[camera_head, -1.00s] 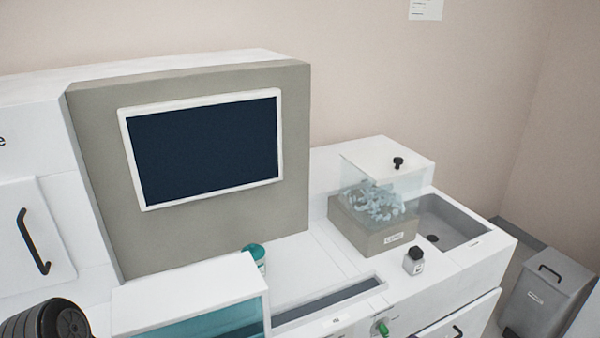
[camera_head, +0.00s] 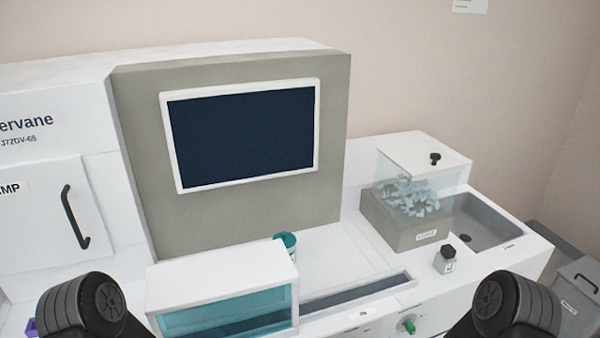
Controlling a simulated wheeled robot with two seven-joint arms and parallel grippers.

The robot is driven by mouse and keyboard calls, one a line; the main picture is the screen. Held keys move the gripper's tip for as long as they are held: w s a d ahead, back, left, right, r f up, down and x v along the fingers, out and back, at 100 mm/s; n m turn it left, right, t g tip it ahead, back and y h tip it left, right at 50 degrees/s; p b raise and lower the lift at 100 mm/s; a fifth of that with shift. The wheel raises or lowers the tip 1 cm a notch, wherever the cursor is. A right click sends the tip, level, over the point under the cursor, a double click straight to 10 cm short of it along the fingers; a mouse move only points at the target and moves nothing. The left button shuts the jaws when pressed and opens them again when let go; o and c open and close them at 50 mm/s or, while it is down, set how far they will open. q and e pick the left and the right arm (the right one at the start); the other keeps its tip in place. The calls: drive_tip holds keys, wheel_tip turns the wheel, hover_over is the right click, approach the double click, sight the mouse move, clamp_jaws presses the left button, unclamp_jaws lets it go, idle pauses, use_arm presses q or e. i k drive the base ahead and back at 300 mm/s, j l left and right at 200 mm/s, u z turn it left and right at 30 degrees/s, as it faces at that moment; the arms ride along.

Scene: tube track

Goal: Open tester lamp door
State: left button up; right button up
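The tester lamp door (camera_head: 45,215) is a white panel at the left of the machine, with a label ending in "MP" and a black vertical bar handle (camera_head: 74,218) near its right edge. The door looks shut. Dark rounded links of my two arms show at the bottom left and bottom right, below and apart from the door. Neither of my grippers is in the picture.
A dark screen (camera_head: 243,133) stands right of the door. A white box with a teal window (camera_head: 228,311) sits in front. A clear-lidded box (camera_head: 408,222), a small bottle (camera_head: 445,260) and a sink (camera_head: 487,222) are at right.

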sight(51, 215)
drive_tip(key=u, duration=1.5)
drive_tip(key=k+j+z, duration=0.5)
drive_tip(key=k+z, duration=0.25)
drive_tip(key=i, duration=0.1)
